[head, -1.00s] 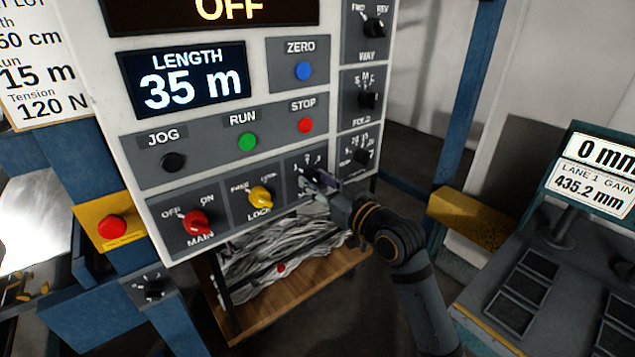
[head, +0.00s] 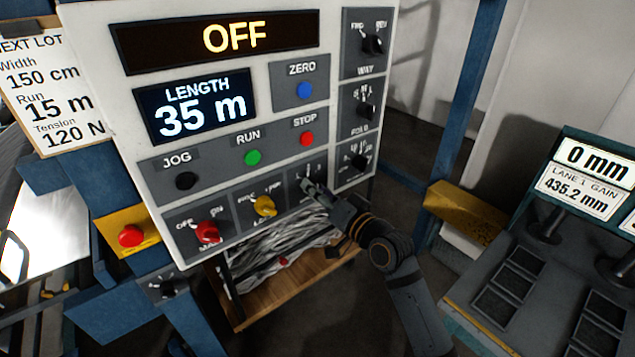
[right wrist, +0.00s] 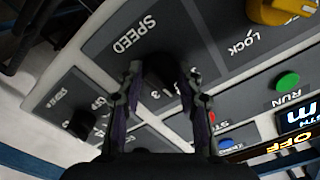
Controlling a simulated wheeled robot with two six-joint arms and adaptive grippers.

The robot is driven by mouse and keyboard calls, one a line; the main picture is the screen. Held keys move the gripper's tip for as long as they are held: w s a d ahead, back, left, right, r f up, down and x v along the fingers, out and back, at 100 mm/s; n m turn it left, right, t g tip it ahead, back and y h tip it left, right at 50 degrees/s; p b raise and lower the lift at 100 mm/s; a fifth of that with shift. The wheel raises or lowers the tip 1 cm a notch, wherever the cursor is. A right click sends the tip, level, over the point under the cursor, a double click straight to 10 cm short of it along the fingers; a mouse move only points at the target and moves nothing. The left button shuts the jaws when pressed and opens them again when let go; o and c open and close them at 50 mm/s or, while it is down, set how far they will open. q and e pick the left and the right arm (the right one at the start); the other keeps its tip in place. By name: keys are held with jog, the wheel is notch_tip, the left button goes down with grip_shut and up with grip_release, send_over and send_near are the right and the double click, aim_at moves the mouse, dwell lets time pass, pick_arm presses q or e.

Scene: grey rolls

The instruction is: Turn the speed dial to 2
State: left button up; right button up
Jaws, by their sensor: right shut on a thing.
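The SPEED dial (right wrist: 160,72) is a black knob on a dark grey plate, seen upside down in the right wrist view under its SPEED label (right wrist: 134,34). A figure 3 shows beside the knob; the other figures and the pointer are too dark or hidden to read. My right gripper (right wrist: 164,76) is shut on the knob, one finger on each side. In the head view my right gripper (head: 309,186) is at the lower right of the control panel (head: 225,70) and hides most of the dial. My left gripper is not in view.
The red MAIN knob (head: 207,232) and yellow LOCK knob (head: 264,206) are left of the dial. Black WAY (head: 373,43) and FOLD (head: 364,109) knobs are at the right. The STOP button (head: 307,138) is just above. The display (head: 220,38) reads OFF.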

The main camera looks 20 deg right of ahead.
jog(key=shift+m+p, duration=0.4)
jog(key=shift+m, duration=0.2)
jog(key=o, duration=1.2)
jog(key=v, duration=0.7)
jog(key=shift+s, duration=0.2)
jog(key=shift+d, duration=0.1)
